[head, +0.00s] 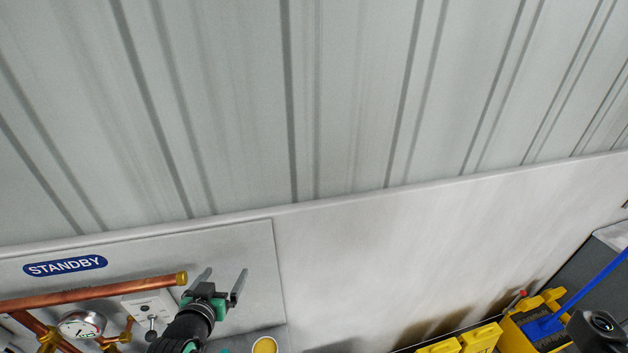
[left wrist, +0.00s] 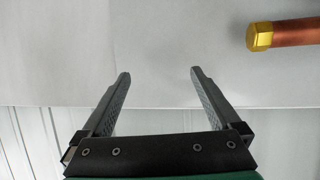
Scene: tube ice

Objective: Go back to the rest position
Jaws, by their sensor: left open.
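My left gripper (head: 222,276) is at the lower left of the head view, in front of the panel with the blue STANDBY label (head: 65,265). Its two fingers are spread with nothing between them. The left wrist view also shows the open fingers (left wrist: 158,78) against a plain pale wall. The brass-capped end of a copper pipe (head: 100,292) is just left of the gripper in the head view. The same pipe end shows at the upper right of the left wrist view (left wrist: 262,37), apart from the fingers. My right gripper is not clearly in view.
A round gauge (head: 82,324), brass fittings and a switch plate (head: 150,304) sit below the pipe. Yellow containers (head: 480,339) and a blue-handled tool (head: 596,281) are at the lower right. The wall between is bare.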

